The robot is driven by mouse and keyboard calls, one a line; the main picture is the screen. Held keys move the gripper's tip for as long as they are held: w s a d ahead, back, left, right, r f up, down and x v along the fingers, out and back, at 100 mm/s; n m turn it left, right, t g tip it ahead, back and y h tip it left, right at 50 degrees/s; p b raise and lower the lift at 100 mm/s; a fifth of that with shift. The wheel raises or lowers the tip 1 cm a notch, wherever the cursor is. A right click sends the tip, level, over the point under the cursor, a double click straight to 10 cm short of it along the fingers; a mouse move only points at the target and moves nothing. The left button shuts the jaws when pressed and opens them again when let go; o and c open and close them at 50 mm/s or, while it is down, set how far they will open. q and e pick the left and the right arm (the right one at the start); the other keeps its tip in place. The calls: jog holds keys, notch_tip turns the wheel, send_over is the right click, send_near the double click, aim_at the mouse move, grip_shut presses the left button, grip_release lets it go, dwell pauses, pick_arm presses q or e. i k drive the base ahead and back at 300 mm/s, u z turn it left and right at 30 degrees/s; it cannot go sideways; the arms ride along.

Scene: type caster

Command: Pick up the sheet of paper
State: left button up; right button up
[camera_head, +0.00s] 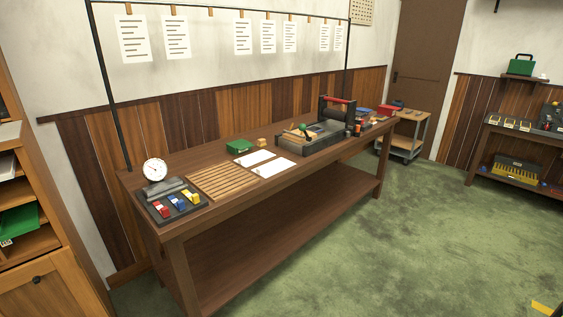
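Two white sheets of paper lie flat side by side on the brown wooden workbench (330,176). One sheet (254,158) is a little farther back, and the other sheet (273,168) is nearer the bench's front edge. Small marks show on the sheets, too small to read. Several printed sheets (133,38) also hang from a dark rail above the bench. Neither of my grippers is in view.
A slatted wooden board (222,181) lies left of the sheets, with a tray of coloured blocks (174,205) and a white clock (155,169) beyond. A green box (240,146) sits behind them. A press (325,128) stands right. Green floor (420,230) is open in front.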

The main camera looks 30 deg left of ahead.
aim_at(269, 170)
jog(key=i, duration=1.85)
jog(key=u, duration=3)
